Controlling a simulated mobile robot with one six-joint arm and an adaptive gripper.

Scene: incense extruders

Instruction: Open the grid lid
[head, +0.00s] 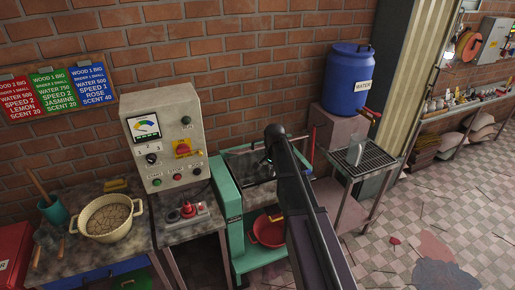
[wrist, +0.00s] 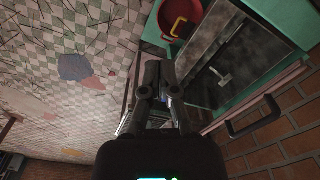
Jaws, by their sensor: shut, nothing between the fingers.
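The green-framed machine (head: 229,205) stands in the middle of the head view, with a dark glossy top (head: 240,162) that I take for the grid lid; its grid is not clear. In the wrist view the dark top (wrist: 238,50) lies flat within the green frame (wrist: 275,22), with a small grey T-shaped part on it. A black bar handle (wrist: 254,118) shows beside the frame, by the brick wall; I cannot tell whether it belongs to the lid. My gripper (wrist: 159,68) is shut and empty, left of the machine top in the wrist view. My arm hides part of the machine in the head view.
A red basin (head: 266,232) sits low in the machine. A control cabinet (head: 163,140) and a table with a beige pot (head: 107,216) stand left. A wire-topped stand (head: 376,158) and a blue water barrel (head: 347,82) stand right. The tiled floor at right is mostly open.

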